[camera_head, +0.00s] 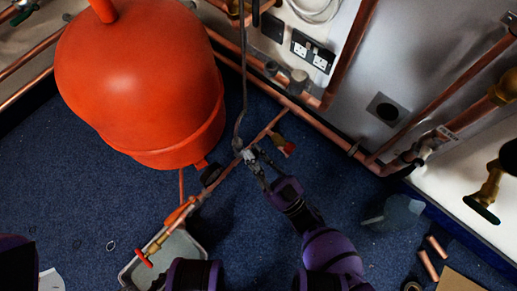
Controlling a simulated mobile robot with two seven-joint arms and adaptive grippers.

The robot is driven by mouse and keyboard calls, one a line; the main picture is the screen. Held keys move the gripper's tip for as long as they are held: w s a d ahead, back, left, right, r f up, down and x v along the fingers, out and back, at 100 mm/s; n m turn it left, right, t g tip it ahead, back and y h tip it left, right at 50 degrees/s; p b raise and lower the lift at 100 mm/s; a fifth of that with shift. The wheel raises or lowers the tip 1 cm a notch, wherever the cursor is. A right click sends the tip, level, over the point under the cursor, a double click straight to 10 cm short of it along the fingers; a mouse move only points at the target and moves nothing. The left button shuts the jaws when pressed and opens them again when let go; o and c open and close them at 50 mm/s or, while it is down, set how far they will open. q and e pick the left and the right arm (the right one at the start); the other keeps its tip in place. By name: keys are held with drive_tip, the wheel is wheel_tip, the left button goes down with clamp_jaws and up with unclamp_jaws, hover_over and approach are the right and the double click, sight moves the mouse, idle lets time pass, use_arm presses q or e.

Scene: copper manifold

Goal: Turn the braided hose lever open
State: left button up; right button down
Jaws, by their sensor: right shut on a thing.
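The grey braided hose (243,85) runs down from the wall to a silver valve fitting (248,156) on a thin copper pipe above the floor. My right gripper (257,164) reaches in from the lower right, with its fingers at this fitting. It is shut on the braided hose lever, which is small and mostly hidden by the fingers, so I cannot tell its angle. Purple parts of my arms show along the bottom edge. I see no fingers of my left gripper.
A large orange vessel (140,85) stands at upper left. A red-handled valve (287,148) sits right of my gripper. Another red lever (142,257) is over a grey tray (185,246). Copper pipes (300,118) run along the wall. Blue floor (65,190) is mostly clear at left.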

drive_tip(key=shift+s+f, duration=0.1)
drive_tip(key=c, duration=1.7)
unclamp_jaws()
drive_tip(key=shift+c, duration=0.2)
drive_tip(key=v, duration=1.2)
drive_tip(key=shift+d, duration=0.1)
